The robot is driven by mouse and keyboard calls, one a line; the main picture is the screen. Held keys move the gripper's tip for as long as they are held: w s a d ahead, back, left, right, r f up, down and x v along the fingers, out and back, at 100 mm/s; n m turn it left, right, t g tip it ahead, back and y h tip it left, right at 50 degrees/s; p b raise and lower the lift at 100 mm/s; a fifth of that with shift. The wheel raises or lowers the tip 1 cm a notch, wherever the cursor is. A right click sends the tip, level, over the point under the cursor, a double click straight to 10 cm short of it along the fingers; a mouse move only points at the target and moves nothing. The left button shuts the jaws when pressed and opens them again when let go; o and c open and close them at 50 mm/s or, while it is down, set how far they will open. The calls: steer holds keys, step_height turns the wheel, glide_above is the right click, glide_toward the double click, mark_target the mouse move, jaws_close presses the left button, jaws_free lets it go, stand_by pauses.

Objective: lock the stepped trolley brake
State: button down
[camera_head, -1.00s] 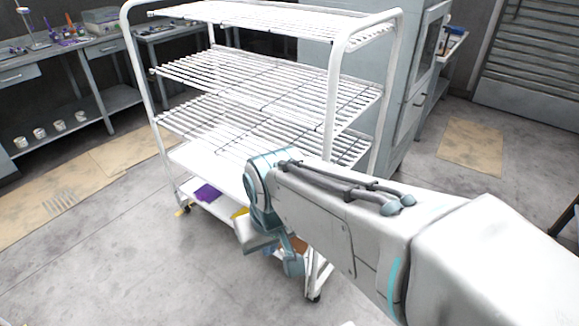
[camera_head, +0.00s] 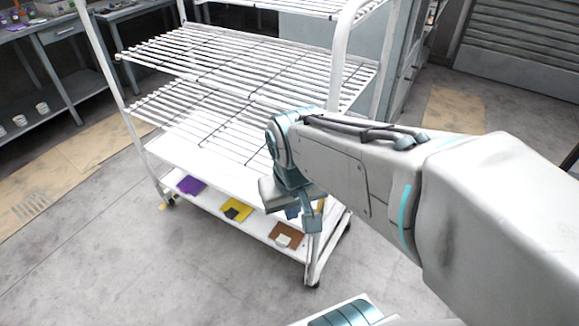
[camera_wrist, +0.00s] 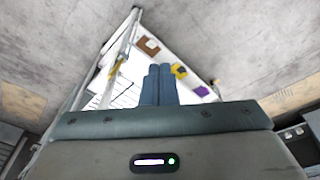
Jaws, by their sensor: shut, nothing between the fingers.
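The stepped white trolley (camera_head: 232,105) stands upright, with slatted shelves above a solid bottom shelf. A dark caster (camera_head: 171,202) is at its left front foot, with a small yellow piece (camera_head: 162,206) beside it that may be a brake pedal. Another caster (camera_head: 313,285) is under the near right corner; no brake lever is clear there. My gripper (camera_head: 312,228) points down in front of the trolley's right end, above the floor. In the wrist view my gripper (camera_wrist: 160,68) has its blue-grey fingers together, with nothing between them, overlapping the bottom shelf. The brake's state cannot be told.
Purple (camera_head: 191,185), yellow (camera_head: 236,209) and brown (camera_head: 286,235) pads lie on the bottom shelf. A grey cabinet (camera_head: 310,35) stands behind the trolley. A workbench (camera_head: 62,30) is at the left. The floor in front is clear.

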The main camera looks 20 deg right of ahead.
steer(key=w+f+m+g+h+b, duration=0.2)
steer(key=w+f+g+h+b, duration=0.2)
steer(key=w+f+h, duration=1.2)
steer(key=w+f+b, duration=0.1)
steer(key=w+f, duration=0.2)
steer(key=w, duration=0.2)
steer(key=shift+w+f, duration=0.3)
steer(key=shift+d, duration=0.1)
steer(key=p, duration=0.1)
glide_toward(318, 206)
steer(key=w+d+r, duration=0.3)
steer(key=w+d, duration=0.1)
steer(key=d, duration=0.1)
steer(key=s+d, duration=0.1)
steer(key=s+d+f+p, duration=0.1)
steer(key=s, duration=0.1)
steer(key=shift+s+d+f, duration=0.15)
steer(key=shift+s+d, duration=0.05)
steer(key=shift+d, duration=0.1)
steer(key=shift+s+m+b, duration=0.1)
steer(key=shift+m+b, duration=0.2)
